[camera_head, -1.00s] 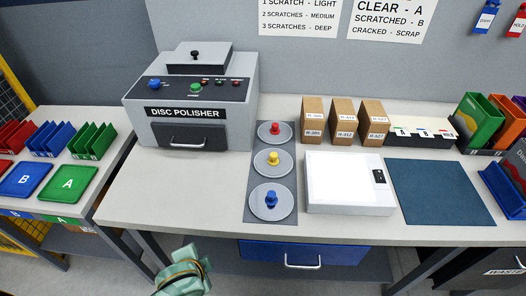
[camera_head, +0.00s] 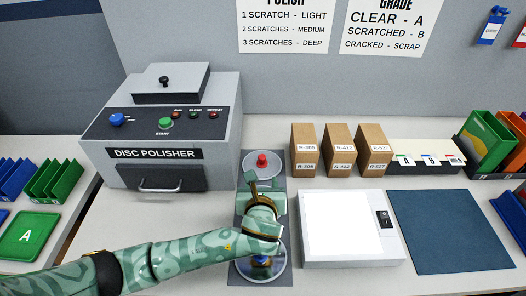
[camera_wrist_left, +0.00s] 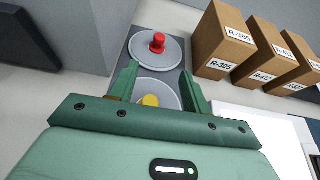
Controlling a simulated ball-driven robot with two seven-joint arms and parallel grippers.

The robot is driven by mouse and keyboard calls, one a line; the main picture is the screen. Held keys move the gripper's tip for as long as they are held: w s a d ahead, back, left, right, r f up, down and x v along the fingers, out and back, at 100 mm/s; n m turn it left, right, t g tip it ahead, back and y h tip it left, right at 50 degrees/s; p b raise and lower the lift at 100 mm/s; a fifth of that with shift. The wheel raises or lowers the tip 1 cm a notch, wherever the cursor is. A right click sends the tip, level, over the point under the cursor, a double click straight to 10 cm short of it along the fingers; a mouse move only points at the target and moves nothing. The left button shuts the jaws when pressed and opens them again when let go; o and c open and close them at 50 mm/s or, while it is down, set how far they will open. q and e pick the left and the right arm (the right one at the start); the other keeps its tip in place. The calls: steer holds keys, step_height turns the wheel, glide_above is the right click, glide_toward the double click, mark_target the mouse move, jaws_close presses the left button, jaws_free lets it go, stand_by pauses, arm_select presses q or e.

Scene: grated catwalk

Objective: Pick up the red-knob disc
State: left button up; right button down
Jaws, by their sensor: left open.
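The red-knob disc (camera_head: 253,170) lies at the far end of a dark grey mat (camera_head: 247,273) on the table. It also shows in the left wrist view (camera_wrist_left: 173,53), just beyond my fingertips. A yellow-knob disc (camera_wrist_left: 157,91) lies between my fingers in the left wrist view; my arm hides it in the head view. A blue-knob disc (camera_head: 275,268) lies at the near end, partly covered by my arm. My left gripper (camera_head: 264,184) is open and empty, above the mat and short of the red-knob disc. My right gripper is not in view.
The disc polisher (camera_head: 165,120) stands left of the mat. Brown boxes (camera_head: 340,150) stand close to the right of the red-knob disc. A white light panel (camera_head: 340,228) and a blue mat (camera_head: 450,232) lie farther right.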

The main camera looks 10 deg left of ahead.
arm_select(q)
steer(key=b, duration=0.3)
glide_toward(262, 158)
steer(key=shift+w+f, duration=0.25)
steer(key=shift+f, duration=0.1)
steer(key=b+x, duration=0.1)
steer(key=x, duration=0.2)
steer(key=shift+w+f, duration=0.1)
steer(key=shift+w, duration=0.2)
steer(key=shift+w+a+f, duration=0.1)
steer(key=shift+w+a, duration=0.05)
steer(key=shift+w, duration=0.45)
steer(key=b+x, duration=0.3)
steer(key=x, duration=0.2)
steer(key=shift+s+f, duration=0.1)
steer(key=shift+f, duration=0.05)
steer(key=shift+w+a, duration=0.1)
steer(key=shift+w, duration=0.15)
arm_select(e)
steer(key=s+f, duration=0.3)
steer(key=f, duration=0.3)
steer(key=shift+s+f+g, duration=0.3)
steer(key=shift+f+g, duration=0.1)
arm_select(q)
jaws_close()
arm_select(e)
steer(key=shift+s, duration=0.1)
